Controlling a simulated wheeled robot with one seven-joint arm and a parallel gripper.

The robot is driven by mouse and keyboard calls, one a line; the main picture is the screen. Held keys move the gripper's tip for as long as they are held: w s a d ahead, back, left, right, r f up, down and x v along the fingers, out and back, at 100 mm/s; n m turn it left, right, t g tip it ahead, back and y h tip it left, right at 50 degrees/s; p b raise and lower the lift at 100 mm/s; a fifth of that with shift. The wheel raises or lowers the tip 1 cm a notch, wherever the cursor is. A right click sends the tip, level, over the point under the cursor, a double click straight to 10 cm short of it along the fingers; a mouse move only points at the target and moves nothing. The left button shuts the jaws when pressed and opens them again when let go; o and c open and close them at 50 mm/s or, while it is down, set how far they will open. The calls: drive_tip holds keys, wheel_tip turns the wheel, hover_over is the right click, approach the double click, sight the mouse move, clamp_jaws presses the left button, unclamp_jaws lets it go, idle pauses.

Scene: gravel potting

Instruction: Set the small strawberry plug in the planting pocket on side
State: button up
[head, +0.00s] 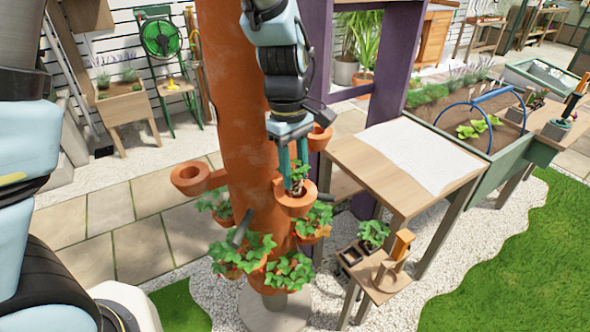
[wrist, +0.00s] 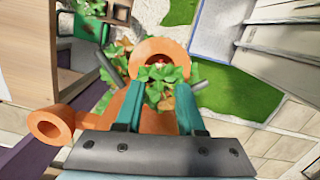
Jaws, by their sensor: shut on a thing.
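A terracotta planting tower (head: 245,110) stands upright with cup-shaped side pockets. My gripper (head: 298,178) points down at one pocket (head: 296,205) on the tower's right front. It is shut on the small strawberry plug (head: 297,184), whose green leaves show between the teal fingers. The plug is at the mouth of this pocket; I cannot tell whether its base rests inside. In the wrist view, the plug's leaves (wrist: 168,74) lie between my gripper's fingertips (wrist: 155,82), against the orange pocket rim (wrist: 162,46). The fingers and leaves hide the root part.
Empty pockets sit at left (head: 192,178) and upper right (head: 320,137). Leafy plants (head: 250,252) fill the lower pockets. A wooden table (head: 400,165) with a white sheet stands at right. A small stand (head: 385,278) holds a potted plant and a tool.

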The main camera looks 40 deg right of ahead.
drive_tip(key=shift+f+b, duration=0.45)
drive_tip(key=shift+f, duration=0.4)
drive_tip(key=o, duration=0.8)
drive_tip(key=shift+o, duration=0.3)
drive_tip(key=o, duration=0.4)
drive_tip(key=shift+r, duration=0.15)
wheel_tip(320, 180, up, 9)
drive_tip(key=p, duration=0.9)
